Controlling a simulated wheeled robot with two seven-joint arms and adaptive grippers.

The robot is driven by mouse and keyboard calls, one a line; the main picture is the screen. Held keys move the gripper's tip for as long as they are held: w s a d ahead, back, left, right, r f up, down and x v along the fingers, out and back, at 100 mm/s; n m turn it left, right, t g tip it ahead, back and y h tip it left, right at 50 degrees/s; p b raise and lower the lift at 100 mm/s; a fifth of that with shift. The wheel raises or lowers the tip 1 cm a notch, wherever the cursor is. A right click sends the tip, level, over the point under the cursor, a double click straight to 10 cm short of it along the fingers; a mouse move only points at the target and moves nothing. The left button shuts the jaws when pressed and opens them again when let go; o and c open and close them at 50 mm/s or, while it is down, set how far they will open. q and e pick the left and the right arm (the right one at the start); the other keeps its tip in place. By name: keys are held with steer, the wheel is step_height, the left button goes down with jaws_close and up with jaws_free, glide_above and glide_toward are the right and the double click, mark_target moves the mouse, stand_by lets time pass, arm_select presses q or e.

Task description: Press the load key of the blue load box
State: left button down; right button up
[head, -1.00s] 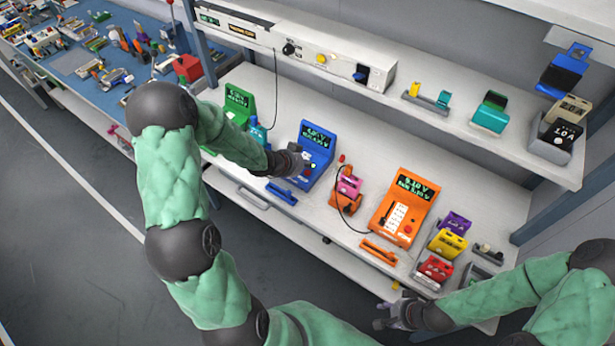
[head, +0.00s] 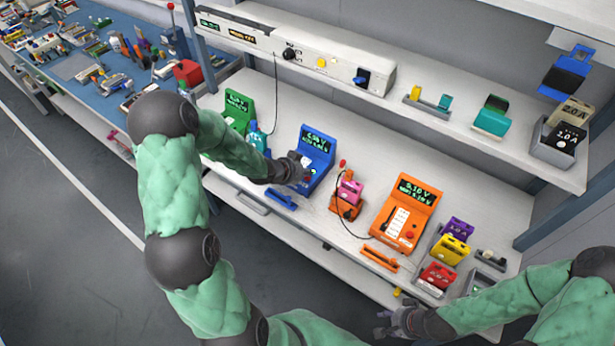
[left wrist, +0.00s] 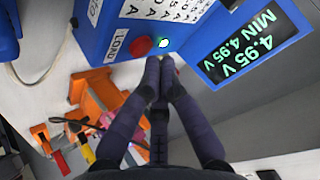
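The blue load box (head: 318,150) stands on the bench left of centre in the head view. In the left wrist view its display (left wrist: 255,40) reads 4.95 V, MIN 4.95 V. A round red key (left wrist: 141,46) sits beside the LOAD label (left wrist: 116,45), and a small lit green-white lamp (left wrist: 163,43) is beside it. My left gripper (left wrist: 160,64) is shut and empty, its tips close to the lamp and red key; contact cannot be told. It also shows at the box in the head view (head: 303,166). My right gripper (head: 384,325) is near the bench's front edge, its opening unclear.
An orange load box (head: 409,206) and a pink cell in an orange holder (head: 346,198) stand to the right. A green box (head: 238,110) stands to the left. A blue bar-shaped piece (head: 281,198) lies in front. A shelf (head: 445,122) overhangs the bench behind.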

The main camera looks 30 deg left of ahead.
mark_target(306, 178)
arm_select(q)
steer(key=shift+f, duration=0.15)
stand_by(0.5)
steer(key=shift+f+b, duration=0.3)
steer(key=shift+b, duration=0.05)
stand_by(0.4)
steer(key=shift+r+p, duration=0.45)
steer(key=shift+p, duration=0.05)
step_height(306, 178, up, 6)
steer(key=p, duration=0.6)
steer(key=shift+r, duration=0.1)
stand_by(0.4)
